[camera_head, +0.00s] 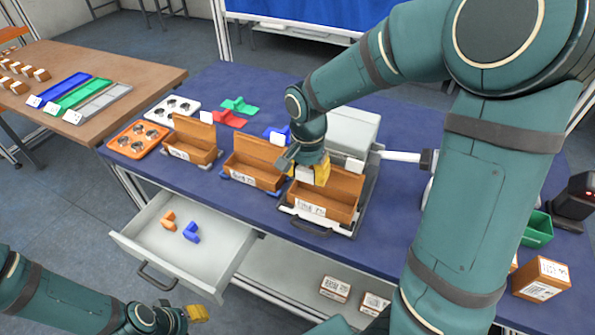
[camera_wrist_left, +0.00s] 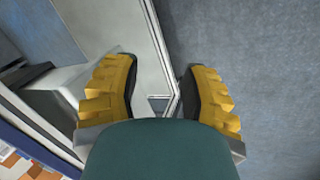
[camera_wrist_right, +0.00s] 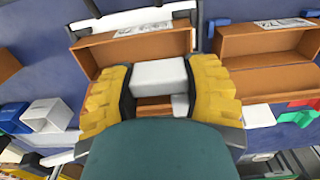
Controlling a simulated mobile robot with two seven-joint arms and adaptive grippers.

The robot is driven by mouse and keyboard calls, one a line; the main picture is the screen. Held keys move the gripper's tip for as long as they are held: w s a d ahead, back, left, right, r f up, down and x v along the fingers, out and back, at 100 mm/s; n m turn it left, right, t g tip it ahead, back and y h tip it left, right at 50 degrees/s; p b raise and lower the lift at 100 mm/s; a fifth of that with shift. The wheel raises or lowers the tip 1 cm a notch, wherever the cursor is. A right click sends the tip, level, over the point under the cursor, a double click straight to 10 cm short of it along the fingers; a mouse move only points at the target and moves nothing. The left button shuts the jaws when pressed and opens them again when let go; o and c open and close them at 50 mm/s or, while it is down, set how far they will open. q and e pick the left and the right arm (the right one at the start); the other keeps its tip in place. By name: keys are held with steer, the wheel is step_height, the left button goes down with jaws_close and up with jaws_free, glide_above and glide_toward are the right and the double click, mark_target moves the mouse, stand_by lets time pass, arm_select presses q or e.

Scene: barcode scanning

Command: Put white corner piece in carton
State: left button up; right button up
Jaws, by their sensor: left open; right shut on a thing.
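My right gripper (camera_head: 312,172) is above the rightmost brown carton (camera_head: 345,186), which has a barcode label on its front. It is shut on a white piece (camera_wrist_right: 160,74), which sits between the yellow fingers in the right wrist view; that carton (camera_wrist_right: 135,48) shows behind it. The fingers hide part of the piece, so its full corner shape cannot be made out. In the head view only a little of the white piece (camera_head: 304,174) shows. My left gripper (camera_wrist_left: 160,98) is open and empty, low at the bottom left of the head view, in front of the drawer.
Two more brown cartons (camera_head: 196,141) (camera_head: 257,162) stand to the left. An open drawer (camera_head: 205,262) holds an orange piece (camera_head: 168,220) and a blue piece (camera_head: 190,231). Green (camera_head: 239,106) and red (camera_head: 229,118) pieces lie behind the cartons. A scanner (camera_head: 575,200) stands at the right.

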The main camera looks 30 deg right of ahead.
mark_target(307, 169)
steer(key=shift+f, duration=2.4)
steer(key=o, duration=0.9)
step_height(307, 169, up, 12)
